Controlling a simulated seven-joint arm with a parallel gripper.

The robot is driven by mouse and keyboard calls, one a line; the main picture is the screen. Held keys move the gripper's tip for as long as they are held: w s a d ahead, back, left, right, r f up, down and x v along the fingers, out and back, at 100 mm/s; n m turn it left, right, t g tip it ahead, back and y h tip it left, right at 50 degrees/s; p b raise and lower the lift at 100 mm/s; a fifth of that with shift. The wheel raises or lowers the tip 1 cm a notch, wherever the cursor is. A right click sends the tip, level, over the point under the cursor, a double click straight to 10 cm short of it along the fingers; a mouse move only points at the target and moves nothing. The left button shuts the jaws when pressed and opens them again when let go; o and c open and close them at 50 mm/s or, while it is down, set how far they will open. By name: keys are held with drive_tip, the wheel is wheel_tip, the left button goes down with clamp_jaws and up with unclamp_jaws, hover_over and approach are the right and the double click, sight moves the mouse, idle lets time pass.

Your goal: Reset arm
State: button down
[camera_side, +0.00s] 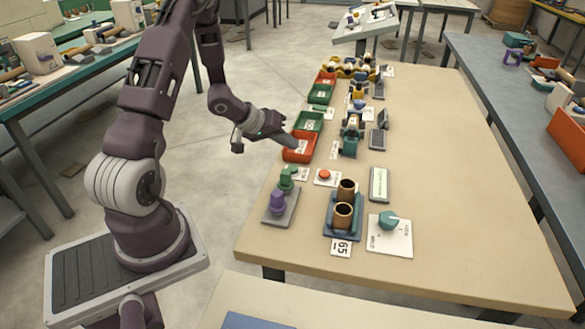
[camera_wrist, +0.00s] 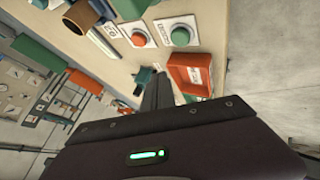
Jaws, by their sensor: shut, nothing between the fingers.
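My gripper (camera_side: 288,140) is at the left edge of the tan table, close to the near red bin (camera_side: 299,148). Its fingers are together and empty; they also show in the wrist view (camera_wrist: 158,88), beside a red bin (camera_wrist: 189,73). I cannot tell from the side view whether the fingertips touch the bin. In front of the bin, a red button (camera_side: 324,175) sits on a white plate.
A blue tray (camera_side: 343,229) holds two brown cylinders (camera_side: 342,214). A teal dial (camera_side: 388,221) sits on a white plate. A teal device (camera_side: 349,138) and green bins (camera_side: 309,121) stand behind. The table's right side (camera_side: 460,190) is clear.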

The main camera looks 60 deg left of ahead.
drive_tip(key=s+d+r+m+g+y, duration=0.1)
drive_tip(key=d+r+m+y, duration=0.15)
drive_tip(key=r, duration=0.65)
drive_tip(key=s+d+r+m+y, duration=0.15)
drive_tip(key=d+r, duration=0.25)
drive_tip(key=r, duration=0.5)
drive_tip(key=s+d+r+m+g+h, duration=0.1)
drive_tip(key=s+d+r+m, duration=0.1)
drive_tip(key=s+d, duration=0.7)
drive_tip(key=s+d+r+m+g+h, duration=0.1)
drive_tip(key=s+d+r+m+h, duration=0.1)
drive_tip(key=s+d, duration=0.7)
drive_tip(key=s, duration=0.3)
drive_tip(key=shift+s+r+g+h, duration=0.15)
drive_tip(key=shift+s+g+h, duration=0.15)
drive_tip(key=shift+s, duration=0.1)
